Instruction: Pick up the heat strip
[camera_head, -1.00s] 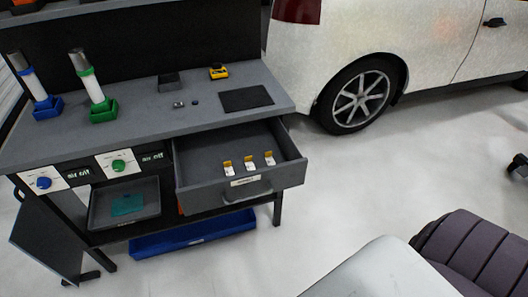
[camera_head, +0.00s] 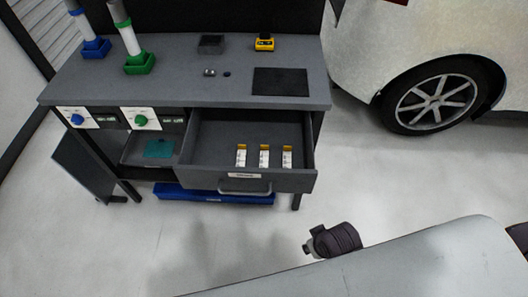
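No object is clearly readable as the heat strip. Three small white pieces with yellow-orange tops stand in a row in the open drawer (camera_head: 205,150) of the workbench: a left one (camera_head: 241,157), a middle one (camera_head: 263,157) and a right one (camera_head: 287,158). They are apart from each other near the drawer's front. A teal flat piece (camera_head: 159,148) lies in the open compartment left of the drawer. Neither of my grippers is recognisable in view. A dark ribbed part, apparently of my arm, shows below the drawer, apart from it.
The workbench top (camera_head: 190,85) holds a blue-based tool (camera_head: 95,48), a green-based tool (camera_head: 139,64), a black mat (camera_head: 281,82) and a yellow device (camera_head: 264,43). A blue tray (camera_head: 230,196) lies under the bench. A white car (camera_head: 375,40) stands right. Floor before the drawer is clear.

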